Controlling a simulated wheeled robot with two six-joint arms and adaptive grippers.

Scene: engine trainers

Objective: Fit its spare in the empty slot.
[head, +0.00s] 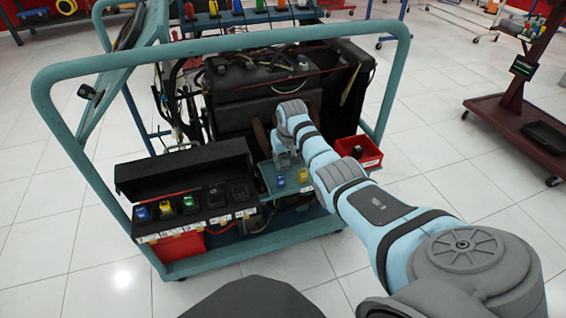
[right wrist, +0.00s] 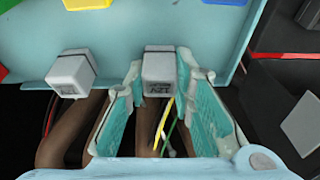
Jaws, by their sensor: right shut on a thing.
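My right gripper (head: 284,158) is low over the teal shelf (head: 268,178) on the engine trainer. In the right wrist view its fingers (right wrist: 158,85) are closed on a small grey relay (right wrist: 158,68) lettered "A/T", at the shelf's edge. I cannot tell if the relay still touches the shelf. A second grey relay (right wrist: 70,75) is to the left. Which position is empty is too small to tell. My left gripper is not in view.
A blue piece (head: 281,181) and a yellow piece (head: 303,175) are on the shelf. A red bin (head: 366,157) stands right of my forearm. The trainer's teal tube frame (head: 85,165) surrounds the engine. Wires hang below the shelf. Tiled floor in front is clear.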

